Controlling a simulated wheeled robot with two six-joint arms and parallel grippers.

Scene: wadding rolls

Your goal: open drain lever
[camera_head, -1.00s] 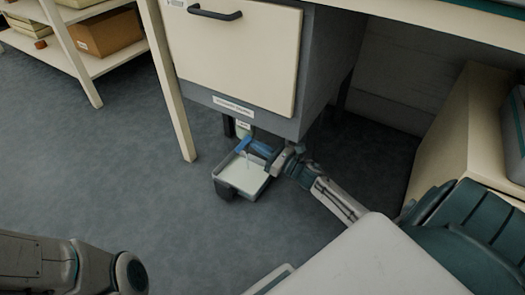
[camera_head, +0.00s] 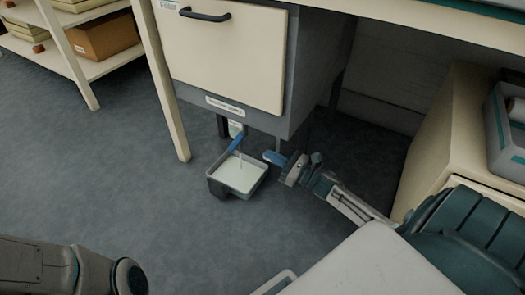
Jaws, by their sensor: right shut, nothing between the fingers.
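The blue drain lever (camera_head: 237,142) sits under the cabinet, slanting down to the left, above a tray. A thin pale stream (camera_head: 240,157) falls below it into the tray (camera_head: 213,186). The tray stands on the floor and holds pale liquid. My right gripper (camera_head: 273,158), with blue fingertips, is shut and empty. It is just to the right of the lever and tray, apart from the lever. My left arm shows at the lower left, with its gripper out of view.
The cream-fronted cabinet (camera_head: 225,55) hangs above the tray. A table leg (camera_head: 165,90) stands to the left. A shelf with a brown box (camera_head: 105,37) is at the upper left. A cream cabinet (camera_head: 440,140) is on the right. Floor at the left is clear.

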